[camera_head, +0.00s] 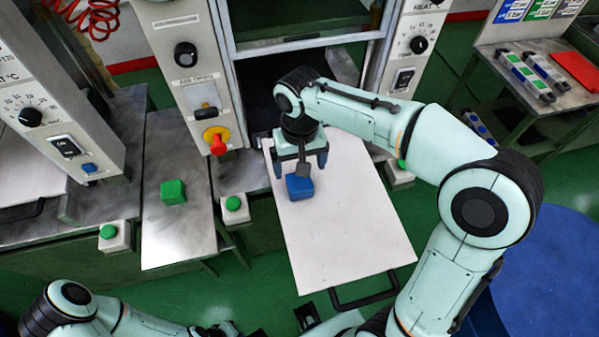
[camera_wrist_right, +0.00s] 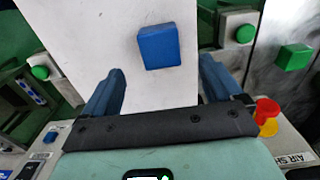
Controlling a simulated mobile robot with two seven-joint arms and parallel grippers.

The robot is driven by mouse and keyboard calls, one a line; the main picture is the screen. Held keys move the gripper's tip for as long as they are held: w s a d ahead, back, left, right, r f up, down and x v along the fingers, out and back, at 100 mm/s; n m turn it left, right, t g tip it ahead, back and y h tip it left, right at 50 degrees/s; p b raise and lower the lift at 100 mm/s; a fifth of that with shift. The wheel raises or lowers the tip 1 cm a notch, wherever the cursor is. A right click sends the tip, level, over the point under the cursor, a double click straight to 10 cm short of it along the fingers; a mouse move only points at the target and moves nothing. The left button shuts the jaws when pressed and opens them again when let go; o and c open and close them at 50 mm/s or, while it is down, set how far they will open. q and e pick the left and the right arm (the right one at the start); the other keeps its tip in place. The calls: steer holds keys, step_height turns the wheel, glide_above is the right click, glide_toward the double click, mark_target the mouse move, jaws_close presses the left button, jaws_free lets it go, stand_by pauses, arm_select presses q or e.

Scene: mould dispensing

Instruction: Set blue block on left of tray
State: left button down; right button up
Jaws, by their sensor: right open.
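The blue block (camera_head: 299,188) rests on the white tray (camera_head: 350,235), near its far left edge. My right gripper (camera_head: 300,167) is open above the tray, close to the block. In the right wrist view, the blue block (camera_wrist_right: 159,46) lies just past the open fingertips (camera_wrist_right: 160,72), with white surface visible between it and the fingers. The fingers do not grip it. My left arm is low at the left of the head view. Its gripper end (camera_head: 215,329) is small and partly cut off by the bottom edge, so its jaws are unclear.
A green block (camera_head: 173,192) sits on a grey metal plate (camera_head: 180,235) left of the tray. Green push buttons (camera_head: 233,203) flank the plate. The press opening lies behind the tray. A black handle (camera_head: 362,290) is at the tray's near edge. A side table (camera_head: 540,75) stands at right.

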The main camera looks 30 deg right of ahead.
mark_target(299, 181)
steer(key=shift+r, duration=2)
